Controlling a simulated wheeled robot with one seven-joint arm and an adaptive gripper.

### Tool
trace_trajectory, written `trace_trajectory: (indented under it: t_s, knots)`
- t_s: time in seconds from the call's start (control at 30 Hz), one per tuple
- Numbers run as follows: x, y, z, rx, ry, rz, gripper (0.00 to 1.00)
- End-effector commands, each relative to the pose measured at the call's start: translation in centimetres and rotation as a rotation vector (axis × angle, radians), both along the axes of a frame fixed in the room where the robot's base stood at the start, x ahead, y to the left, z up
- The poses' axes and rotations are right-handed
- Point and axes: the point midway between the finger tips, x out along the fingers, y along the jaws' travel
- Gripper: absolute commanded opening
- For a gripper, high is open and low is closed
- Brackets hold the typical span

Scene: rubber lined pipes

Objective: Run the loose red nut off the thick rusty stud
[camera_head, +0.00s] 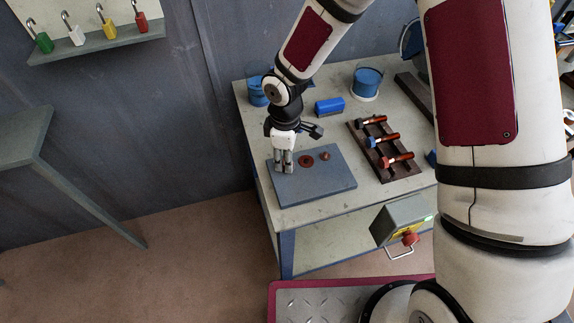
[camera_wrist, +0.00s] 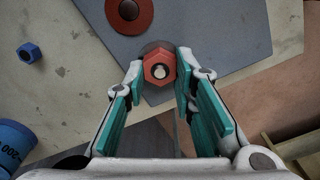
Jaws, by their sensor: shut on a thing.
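The red hex nut (camera_wrist: 150,78) sits between my fingertips in the wrist view. The pale end of a stud (camera_wrist: 160,71) shows inside its hole, and part of a dark round base shows behind it. My gripper (camera_wrist: 159,68) is shut on the nut, one finger at each side. In the head view my gripper (camera_head: 283,167) points down at the left part of the blue-grey plate (camera_head: 320,187); its fingers hide the nut and stud there. The stud's rust and thread cannot be made out.
A red-brown disc (camera_head: 305,161) and a small brown piece (camera_head: 324,156) are on the plate to the right. A blue nut (camera_wrist: 29,53) lies off the plate.

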Motion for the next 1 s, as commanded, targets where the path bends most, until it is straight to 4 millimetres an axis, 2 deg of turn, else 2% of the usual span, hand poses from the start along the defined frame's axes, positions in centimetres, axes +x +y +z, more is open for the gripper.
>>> trace_trajectory:
  t_s: [0.13,0.63,0.8,1.0]
  knots:
    - [-0.14,-0.07,-0.11,0.001,0.004,0.145,0.0]
    - [-0.54,-0.16,0.01,0.0,0.005,0.944,0.0]
    - [-0.61,-0.2,0.04,-0.001,0.006,1.044,0.0]
    - [-0.65,-0.18,0.03,-0.001,0.006,1.045,0.0]
